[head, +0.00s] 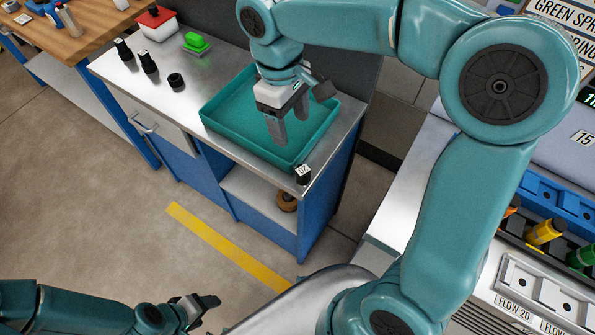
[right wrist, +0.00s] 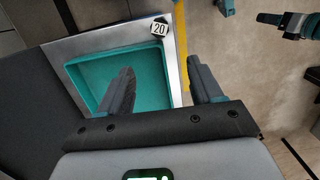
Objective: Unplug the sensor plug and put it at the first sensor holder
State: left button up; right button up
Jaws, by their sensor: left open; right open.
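I cannot tell for sure which thing is the sensor plug. An orange-tipped plug (head: 511,210), a yellow one (head: 545,233) and a green one (head: 581,257) sit in a dark row at the right of the head view. Below them is a light holder (head: 540,291) with recesses, labelled FLOW 20. My right gripper (head: 290,118) is open and empty above the teal tray; its fingers also show in the right wrist view (right wrist: 160,82). My left gripper (head: 207,304) is open and empty, low at the bottom left, over the floor.
The teal tray (head: 225,129) is empty on a metal-topped bench (head: 118,64). A black piece marked 20 (head: 303,174) stands at the bench corner. Several black pieces, a green button (head: 196,42) and a red-topped box (head: 157,22) stand further back. A yellow floor line (head: 225,245) runs in front.

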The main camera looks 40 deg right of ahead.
send_over(303, 170)
jog(key=f, duration=0.4)
jog(key=w+f, duration=0.1)
jog(key=shift+a+f, duration=0.3)
jog(key=shift+f, duration=0.1)
notch_tip(303, 170, down, 4)
jog(key=shift+w+f+b, duration=0.1)
jog(key=shift+b, duration=0.2)
jog(key=shift+s, duration=0.25)
jog(key=f, duration=0.5)
jog(key=shift+s+d+f, duration=0.1)
jog(key=shift+s+d, duration=0.15)
jog(key=shift+s, duration=0.2)
jog(key=shift+w, duration=0.15)
jog(key=c, duration=0.8)
grip_shut()
